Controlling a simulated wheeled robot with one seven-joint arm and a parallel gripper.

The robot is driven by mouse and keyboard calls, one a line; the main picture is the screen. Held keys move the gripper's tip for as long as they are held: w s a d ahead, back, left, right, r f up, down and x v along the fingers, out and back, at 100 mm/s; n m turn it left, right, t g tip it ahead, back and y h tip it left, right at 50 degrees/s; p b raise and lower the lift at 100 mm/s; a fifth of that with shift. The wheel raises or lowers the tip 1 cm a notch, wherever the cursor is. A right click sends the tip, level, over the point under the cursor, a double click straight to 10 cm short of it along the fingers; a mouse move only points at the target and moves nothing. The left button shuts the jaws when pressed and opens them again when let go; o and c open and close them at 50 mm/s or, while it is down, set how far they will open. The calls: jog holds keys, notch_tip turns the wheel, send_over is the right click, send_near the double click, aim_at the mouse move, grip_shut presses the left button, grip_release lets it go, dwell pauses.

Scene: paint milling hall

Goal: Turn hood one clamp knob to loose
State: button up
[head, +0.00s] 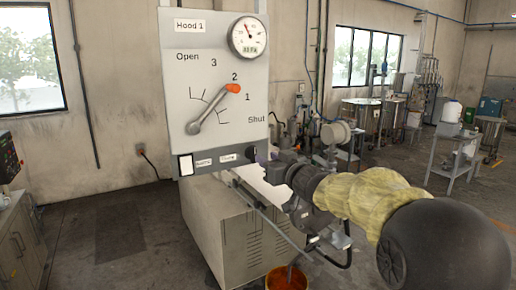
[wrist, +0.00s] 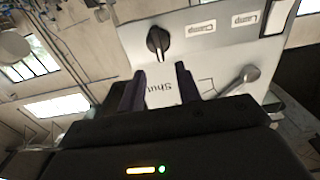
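The Hood 1 panel (head: 180,100) stands in front of me. The clamp knob, small and black (head: 251,153), sits at the right end of the grey strip below it. In the wrist view the knob (wrist: 158,41) is just beyond my fingertips, beside two white labels; one seems to read "Clamp". A pale mark runs along its face, but its exact setting is unclear. My gripper (wrist: 160,72) is open and empty, its two dark purple fingers apart, with the "Shut" lettering showing between them. In the head view my gripper (head: 264,154) is just right of the knob, largely hidden by my wrist.
A lever with an orange end (head: 232,89) points between 2 and 1 on the panel. A round gauge (head: 248,37) is above it. A grey cabinet (head: 225,232) stands below, with an orange bucket (head: 287,279) beside it. Floor at left is clear.

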aim_at(255, 151)
jog(key=p+x, duration=0.2)
jog(key=x, duration=0.4)
jog(key=shift+w+a, duration=0.15)
jog(key=shift+w, duration=0.1)
grip_shut()
